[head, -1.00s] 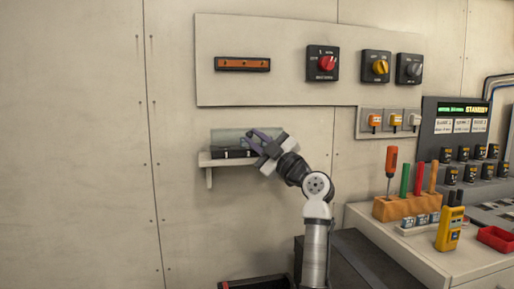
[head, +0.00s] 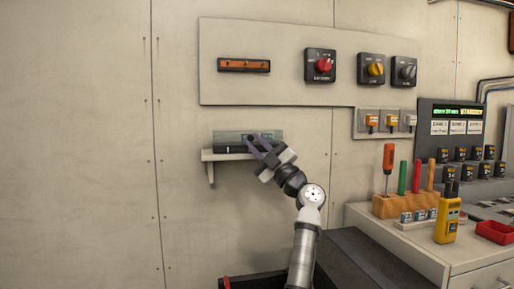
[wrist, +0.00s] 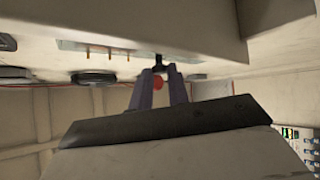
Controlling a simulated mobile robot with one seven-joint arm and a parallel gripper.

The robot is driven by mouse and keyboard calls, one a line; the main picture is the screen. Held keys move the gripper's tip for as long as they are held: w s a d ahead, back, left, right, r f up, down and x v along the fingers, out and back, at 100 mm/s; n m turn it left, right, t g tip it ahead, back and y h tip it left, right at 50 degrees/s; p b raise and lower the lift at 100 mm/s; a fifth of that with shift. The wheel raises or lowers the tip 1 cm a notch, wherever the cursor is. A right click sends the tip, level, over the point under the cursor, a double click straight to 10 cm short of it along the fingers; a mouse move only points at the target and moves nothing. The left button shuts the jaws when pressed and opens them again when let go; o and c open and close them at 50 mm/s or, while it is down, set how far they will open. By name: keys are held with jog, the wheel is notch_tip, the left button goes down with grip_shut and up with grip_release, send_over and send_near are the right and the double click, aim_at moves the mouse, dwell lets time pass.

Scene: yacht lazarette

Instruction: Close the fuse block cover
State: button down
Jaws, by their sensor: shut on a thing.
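The fuse block (head: 225,149) is a dark, low box on a small wall shelf. Its clear, pale greenish cover (head: 270,135) stands raised behind it, so the cover is open. My gripper (head: 253,141) reaches in from the lower right, in front of the cover, hiding the block's right part. In the wrist view my gripper's purple fingers (wrist: 159,80) converge on a small black piece (wrist: 159,61) at the cover's edge, probably its tab. They are shut on it. The pale strip of the cover (wrist: 215,56) runs behind it.
The shelf (head: 208,156) has a bracket below. Above are a wall panel with an orange bar (head: 244,65) and rotary switches (head: 320,66). To the right, a counter holds a tool block (head: 405,205) and a yellow handheld device (head: 448,220). The wall left of the shelf is clear.

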jog(key=c, duration=1.4)
grip_release()
jog(key=shift+o, duration=0.2)
jog(key=v, duration=0.7)
jog(key=shift+d+b, duration=0.15)
jog(key=shift+b, duration=0.3)
jog(key=shift+s+f, duration=0.15)
